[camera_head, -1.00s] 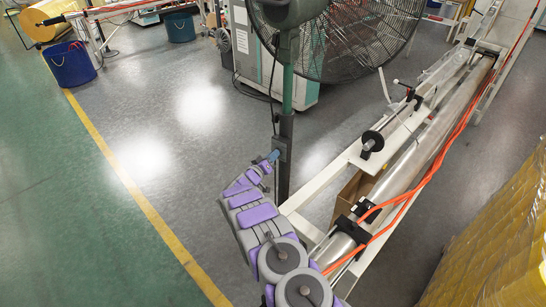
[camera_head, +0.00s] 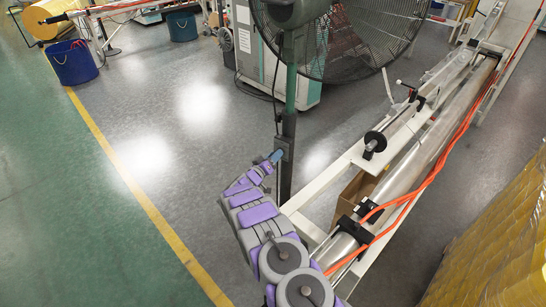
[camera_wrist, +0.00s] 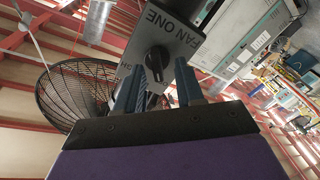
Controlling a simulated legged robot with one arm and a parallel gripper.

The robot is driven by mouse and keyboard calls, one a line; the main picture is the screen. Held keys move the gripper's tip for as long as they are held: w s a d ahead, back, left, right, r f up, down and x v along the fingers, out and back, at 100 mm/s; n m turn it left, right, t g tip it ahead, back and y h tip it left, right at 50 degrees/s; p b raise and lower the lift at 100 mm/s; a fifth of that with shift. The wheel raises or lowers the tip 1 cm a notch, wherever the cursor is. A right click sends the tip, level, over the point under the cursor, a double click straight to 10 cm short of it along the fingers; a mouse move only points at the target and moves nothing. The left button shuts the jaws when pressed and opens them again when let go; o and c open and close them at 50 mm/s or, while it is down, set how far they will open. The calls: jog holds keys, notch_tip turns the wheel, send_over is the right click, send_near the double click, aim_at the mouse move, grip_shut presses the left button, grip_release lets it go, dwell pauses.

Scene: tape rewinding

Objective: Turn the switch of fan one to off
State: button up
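Fan one's grey switch box, labelled FAN ONE (camera_wrist: 180,28), fills the upper middle of the wrist view. Its black knob (camera_wrist: 157,60) faces me. In the head view the box (camera_head: 286,146) sits on the fan's post (camera_head: 291,75). My gripper (camera_wrist: 160,68) is open, with one finger on each side of the knob. Gaps show between the fingers and the knob. In the head view my gripper (camera_head: 277,157) is at the box, its fingers too small to read. The fan (camera_head: 345,38) is above, and its black cage (camera_wrist: 75,100) also shows in the wrist view.
A long white machine frame (camera_head: 325,178) with a metal roller and orange hoses runs along the right of my arm. A yellow stack (camera_head: 505,240) stands at the lower right. Open floor (camera_head: 130,150) lies to the left, with a blue bucket (camera_head: 71,65) far back.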

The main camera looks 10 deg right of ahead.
jog(key=p+v, duration=0.1)
jog(key=v, duration=1.6)
jog(key=shift+a+p, duration=0.3)
jog(key=shift+p, duration=0.1)
jog(key=shift+w, duration=0.1)
jog(key=w+a+r+y, duration=0.4)
jog(key=w+r+y, duration=0.2)
jog(key=r+y, duration=0.45)
jog(key=s+r+n+g+y, duration=0.2)
jog(key=s+r+g+y, duration=0.2)
jog(key=s+r, duration=0.6)
jog(key=s+d+r+g, duration=0.1)
jog(key=s+d+g, duration=0.2)
jog(key=s, duration=1.3)
jog(key=s+d+r+m+g+h+b, duration=0.1)
jog(key=s+d+g, duration=0.3)
jog(key=s, duration=1.2)
jog(key=s+d+r+g+h, duration=0.1)
jog(key=s+d+g, duration=0.3)
jog(key=s+d, duration=0.5)
jog(key=s+r, duration=0.1)
jog(key=s, duration=0.7)
jog(key=shift+d+m, duration=0.4)
